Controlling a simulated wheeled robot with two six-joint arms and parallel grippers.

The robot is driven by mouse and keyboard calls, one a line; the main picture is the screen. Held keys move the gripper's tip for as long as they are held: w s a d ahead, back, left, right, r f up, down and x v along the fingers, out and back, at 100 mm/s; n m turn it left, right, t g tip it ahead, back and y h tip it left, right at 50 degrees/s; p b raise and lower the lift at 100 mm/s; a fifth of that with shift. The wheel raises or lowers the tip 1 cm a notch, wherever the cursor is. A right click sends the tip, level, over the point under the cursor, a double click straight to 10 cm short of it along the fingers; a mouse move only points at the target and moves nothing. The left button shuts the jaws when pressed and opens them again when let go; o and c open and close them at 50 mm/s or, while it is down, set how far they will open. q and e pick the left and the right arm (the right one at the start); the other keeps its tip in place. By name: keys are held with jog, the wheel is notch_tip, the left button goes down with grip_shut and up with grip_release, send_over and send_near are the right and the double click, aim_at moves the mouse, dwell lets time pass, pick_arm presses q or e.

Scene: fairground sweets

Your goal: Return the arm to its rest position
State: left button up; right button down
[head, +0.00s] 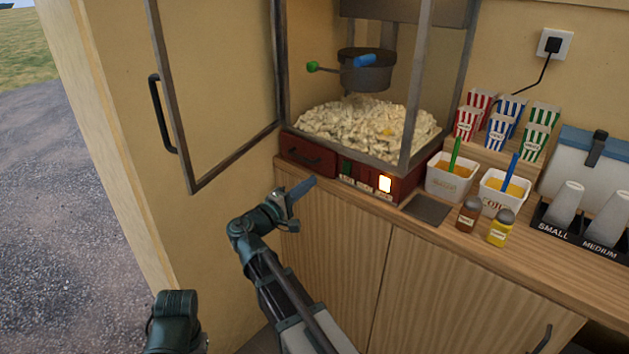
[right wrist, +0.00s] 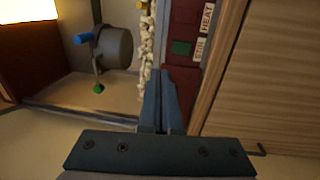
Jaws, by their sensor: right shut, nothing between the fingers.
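My right gripper (head: 303,188) is shut and empty in front of the left end of the counter, just below the popcorn machine's red base (head: 330,172). In the right wrist view its closed fingers (right wrist: 160,98) point toward the machine, with the green switch (right wrist: 181,48) and the STIR and HEAT labels beyond them. No contact can be made out. A dark part of my left arm (head: 175,318) stands at the bottom left of the head view; the left gripper does not show.
The machine's glass door (head: 212,95) stands open at left. Popcorn (head: 365,128) lies inside under the kettle (head: 366,70); one base switch (head: 385,183) glows. Two tubs (head: 452,180), two shakers (head: 468,215), striped boxes (head: 507,118) and cups (head: 566,203) occupy the counter's right.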

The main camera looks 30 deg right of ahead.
dwell(0.5)
jog(key=s+a+f+g+y+p, duration=0.2)
jog(key=s+a+f+y+p, duration=0.1)
jog(key=s+a, duration=0.4)
jog(key=s+a+f+g+y+p, duration=0.3)
jog(key=s+a+y, duration=0.4)
jog(key=a, duration=0.3)
jog(key=s+a+f+g+y+p, duration=0.2)
jog(key=s+a+f+y+p, duration=0.3)
jog(key=s+a+f+y, duration=0.1)
jog(key=s+a+f, duration=0.1)
jog(key=s+a, duration=0.1)
jog(key=a, duration=0.1)
jog(key=shift+a+m+y, duration=0.3)
jog(key=shift+a+y, duration=0.05)
jog(key=shift+y, duration=0.05)
jog(key=shift+s+d, duration=0.1)
